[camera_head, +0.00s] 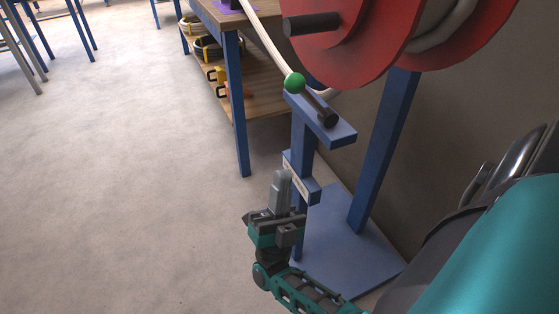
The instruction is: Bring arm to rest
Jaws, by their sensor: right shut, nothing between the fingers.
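My right gripper (281,190) is at the lower middle of the head view, with its grey fingers pointing up and together. It is shut with nothing between the fingers. It appears in front of the blue stand's post; whether it touches the post I cannot tell. My right arm reaches in from the lower right. Above the gripper and apart from it, a pale rod (268,45) with a green ball (294,83) slants down to the stand's top plate (335,133). My left gripper is not in view.
A large red reel (345,50) with a dark handle (311,24) hangs at the upper right. The blue stand's base plate (345,250) lies on the floor. A wooden shelf table (265,97) with blue legs stands behind. The floor (110,190) at left is clear.

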